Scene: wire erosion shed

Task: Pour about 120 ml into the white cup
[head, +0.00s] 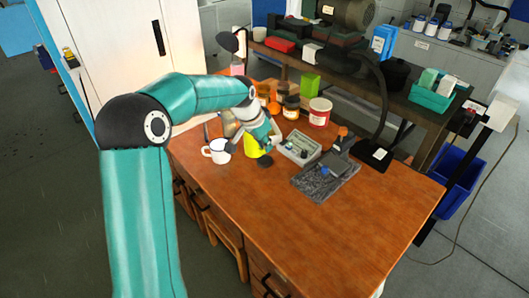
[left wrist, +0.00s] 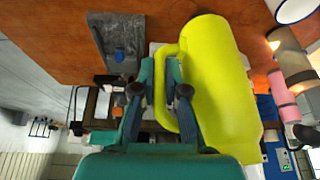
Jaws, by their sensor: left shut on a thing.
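The white cup (head: 217,151) with a dark rim stands upright near the left edge of the wooden table in the head view. Part of its rim shows at the top right corner of the left wrist view (left wrist: 294,10). A yellow jug (head: 256,147) is just right of the cup, apart from it, partly hidden by my gripper. My left gripper (left wrist: 160,91) is shut on the handle of the yellow jug, which fills the right middle of the wrist view (left wrist: 218,85). I cannot tell the jug's tilt or contents. My right gripper is not in view.
A grey tray (head: 299,147) and a dark stone slab (head: 325,177) lie right of the jug. A white and red tub (head: 319,112) and several jars stand behind. A black-based lamp (head: 373,154) stands at the right. The table's front is clear.

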